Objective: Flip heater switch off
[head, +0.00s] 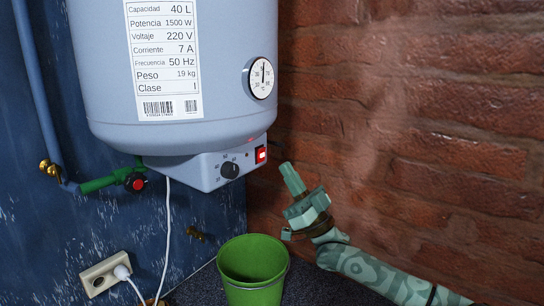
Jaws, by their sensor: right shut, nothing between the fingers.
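The grey water heater (215,60) hangs in the corner, with a control box (210,172) under it. The red heater switch (261,154) is on the right end of the box front and looks lit. A small red light shows just above it. My right gripper (287,166) is shut and empty. Its tip appears a little right of and below the switch, with a visible gap between them. My left gripper is not in view.
A green bucket (253,270) stands on the floor below. A white cable (166,240) runs to a wall socket (105,273). The brick wall (440,120) bounds the right side.

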